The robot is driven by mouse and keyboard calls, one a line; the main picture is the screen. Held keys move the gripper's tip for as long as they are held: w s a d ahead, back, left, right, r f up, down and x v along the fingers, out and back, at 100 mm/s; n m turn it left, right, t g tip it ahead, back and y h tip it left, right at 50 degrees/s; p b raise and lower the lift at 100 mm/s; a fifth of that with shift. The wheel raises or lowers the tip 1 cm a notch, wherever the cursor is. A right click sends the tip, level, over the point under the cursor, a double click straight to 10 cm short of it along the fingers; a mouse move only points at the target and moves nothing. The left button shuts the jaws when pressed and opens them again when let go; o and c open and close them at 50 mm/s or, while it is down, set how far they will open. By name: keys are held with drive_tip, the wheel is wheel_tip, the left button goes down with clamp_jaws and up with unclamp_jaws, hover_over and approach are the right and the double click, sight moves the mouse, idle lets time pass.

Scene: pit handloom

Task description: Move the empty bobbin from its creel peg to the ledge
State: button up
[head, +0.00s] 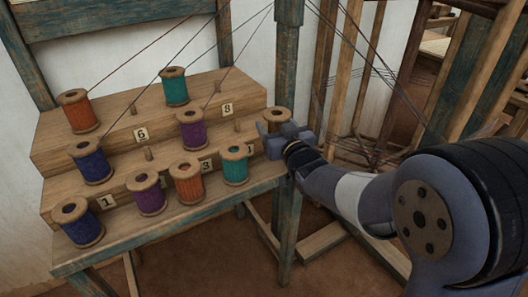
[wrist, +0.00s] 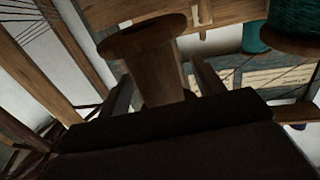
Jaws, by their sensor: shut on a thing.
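The empty bobbin (head: 278,116) is bare brown wood with a wide round flange. It is at the right end of the stepped wooden creel (head: 150,115), and its lower part is hidden behind my gripper (head: 287,133). In the wrist view the bare bobbin (wrist: 150,50) stands between the two fingers (wrist: 166,90), which are shut on it. I cannot tell whether the bobbin touches the wood below it. The flat wooden strip at the creel's front edge (head: 160,236) may be the ledge, but I cannot tell for sure.
Several thread-wound bobbins stand on the creel, including a teal one (head: 235,164) just left of my gripper. Bare pegs (head: 238,124) stick up between them. Threads run up from some bobbins. A teal post (head: 287,70) rises close behind my gripper, with loom timbers (head: 345,75) to the right.

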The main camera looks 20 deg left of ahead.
drive_tip(key=shift+f+b, duration=0.45)
drive_tip(key=shift+f, duration=2.55)
drive_tip(key=shift+f, duration=0.15)
drive_tip(key=o, duration=1)
drive_tip(key=shift+r, duration=0.25)
drive_tip(key=v, duration=1.2)
drive_tip(key=shift+f, duration=0.1)
